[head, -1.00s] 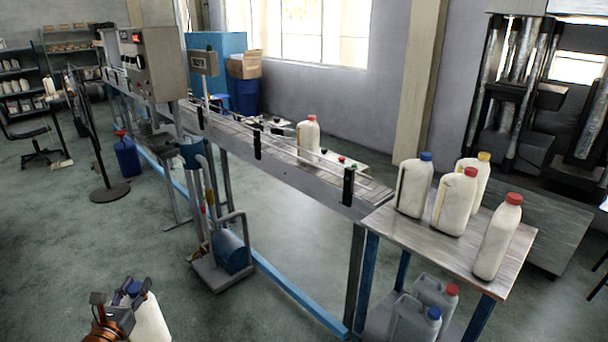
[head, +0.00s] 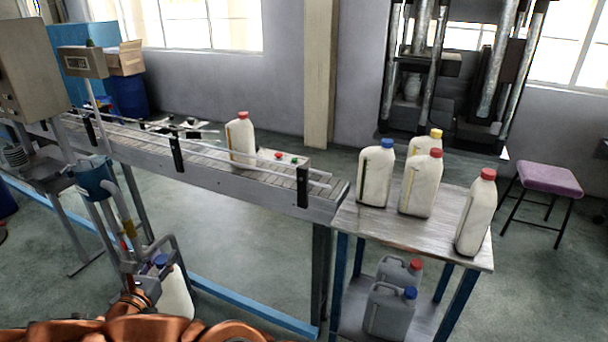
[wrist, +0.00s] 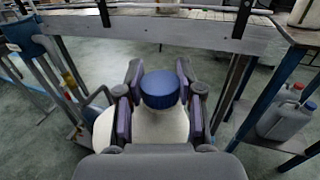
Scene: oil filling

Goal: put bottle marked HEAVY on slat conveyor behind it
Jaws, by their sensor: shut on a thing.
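My gripper (wrist: 158,95) is shut on a white bottle with a blue cap (wrist: 145,128), gripped at its neck in the wrist view. In the head view the held bottle (head: 177,295) hangs upright at the lower left, in front of the conveyor and below its top. No HEAVY marking can be read on it. The slat conveyor (head: 270,187) runs from the left to the middle, with a guide rail along it. A white bottle with a red cap (head: 241,140) stands on it.
A metal table (head: 400,228) adjoins the conveyor's right end and bears several white bottles. Grey canisters (head: 390,312) stand on its lower shelf. A blue pump device (head: 95,178) is left of the held bottle. A purple stool (head: 548,180) stands at the right.

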